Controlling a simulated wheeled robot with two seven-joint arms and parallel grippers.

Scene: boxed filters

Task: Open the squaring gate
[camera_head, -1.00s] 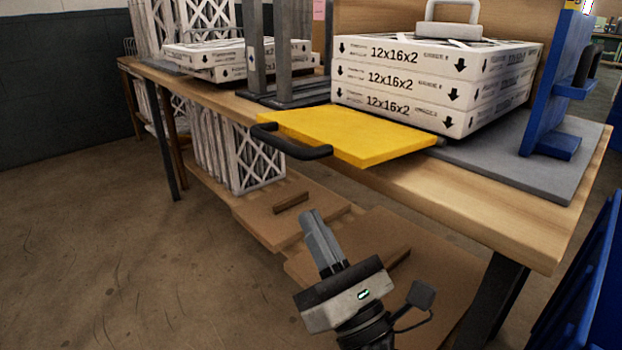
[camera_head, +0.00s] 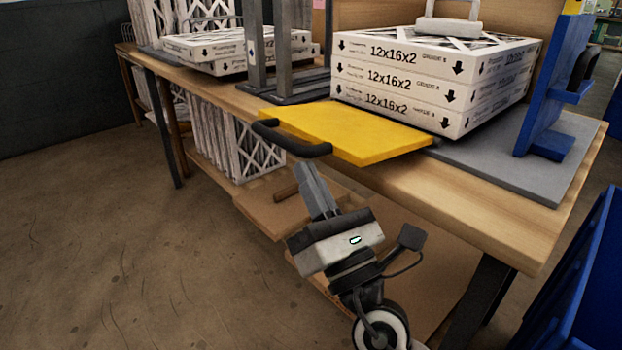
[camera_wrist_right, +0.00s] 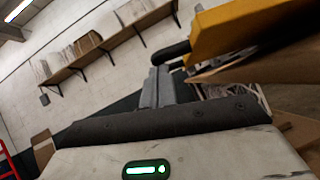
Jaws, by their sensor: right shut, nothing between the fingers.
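The squaring gate looks to be the yellow panel (camera_head: 350,130), lying flat on the bench and jutting past its front edge. Its black bar handle (camera_head: 290,140) is on the front left side. The gate also shows at the upper right of the right wrist view (camera_wrist_right: 240,30), with the handle (camera_wrist_right: 172,53) beside it. My right gripper (camera_head: 303,167) is shut and empty, its fingertips just below the handle in the head view. In the right wrist view the fingertips (camera_wrist_right: 158,72) are close to the handle; I cannot tell whether they touch. My left gripper is not in view.
Boxed filters marked 12x16x2 (camera_head: 430,85) are stacked behind the gate. A blue upright fixture (camera_head: 548,95) stands on a grey plate (camera_head: 530,165) at the right. A blue bin (camera_head: 580,290) is at lower right. A lower shelf (camera_head: 400,240) lies under the bench (camera_head: 470,205).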

